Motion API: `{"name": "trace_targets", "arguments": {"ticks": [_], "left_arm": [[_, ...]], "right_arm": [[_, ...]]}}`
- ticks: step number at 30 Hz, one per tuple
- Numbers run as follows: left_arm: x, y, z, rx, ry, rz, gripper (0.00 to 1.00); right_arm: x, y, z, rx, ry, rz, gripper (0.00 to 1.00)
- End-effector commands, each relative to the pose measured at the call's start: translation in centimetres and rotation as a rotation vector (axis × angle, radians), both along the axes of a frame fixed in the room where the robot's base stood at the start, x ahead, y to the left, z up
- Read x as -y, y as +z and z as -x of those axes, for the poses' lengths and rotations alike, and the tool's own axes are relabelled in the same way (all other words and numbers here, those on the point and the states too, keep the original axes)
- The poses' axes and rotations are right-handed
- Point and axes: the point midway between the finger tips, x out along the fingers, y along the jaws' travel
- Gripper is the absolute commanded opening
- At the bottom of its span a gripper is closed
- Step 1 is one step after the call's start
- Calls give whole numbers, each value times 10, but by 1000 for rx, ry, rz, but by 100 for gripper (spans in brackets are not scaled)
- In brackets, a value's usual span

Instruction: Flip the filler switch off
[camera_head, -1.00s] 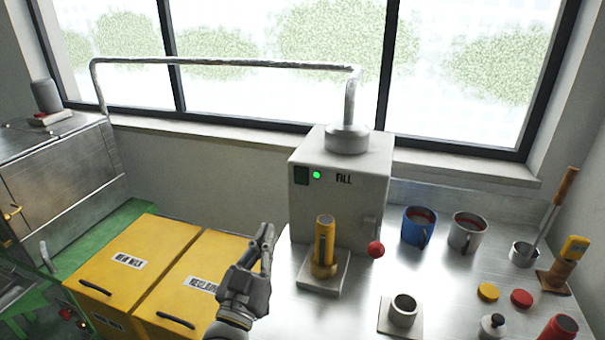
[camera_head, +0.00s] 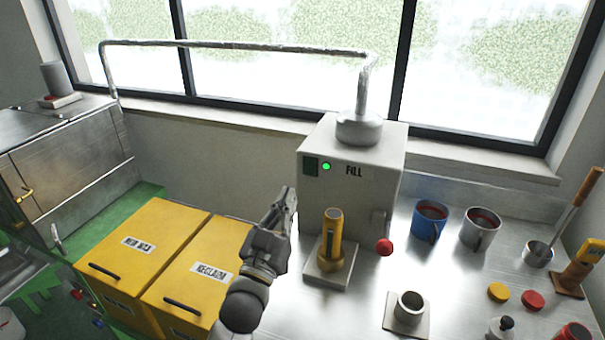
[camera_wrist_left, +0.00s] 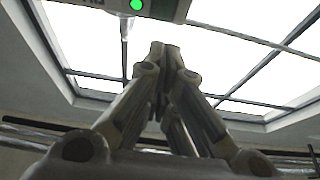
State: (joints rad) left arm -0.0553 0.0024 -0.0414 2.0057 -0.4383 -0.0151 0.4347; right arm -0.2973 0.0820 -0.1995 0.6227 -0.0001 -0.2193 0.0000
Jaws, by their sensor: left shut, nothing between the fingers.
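The filler machine (camera_head: 345,200) is a pale box marked FILL on the metal bench. The lamp also shows at the top of the left wrist view (camera_wrist_left: 136,4). My left gripper (camera_head: 289,193) is shut and empty. In the head view its fingertips are just left of the filler, below the switch; I cannot tell whether they touch the box. Its closed fingers also show in the left wrist view (camera_wrist_left: 163,50). My right gripper is not in view.
A yellow cylinder (camera_head: 332,238) stands on a square base before the filler. A red ball knob (camera_head: 384,247) is at the filler's lower right. A blue mug (camera_head: 428,222) and a grey mug (camera_head: 480,230) stand to the right. Yellow bins (camera_head: 143,247) are on the left.

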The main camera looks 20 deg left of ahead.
Motion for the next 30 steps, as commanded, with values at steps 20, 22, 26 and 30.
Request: {"name": "trace_targets", "arguments": {"ticks": [20,22,26,30], "left_arm": [[3,8,-89,-1,2,2,0],[3,7,-92,0,1,1,0],[3,6,-94,-1,1,1,0],[3,5,-94,-1,1,1,0]], "right_arm": [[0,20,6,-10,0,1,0],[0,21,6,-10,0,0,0],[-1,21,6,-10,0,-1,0],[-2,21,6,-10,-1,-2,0]]}}
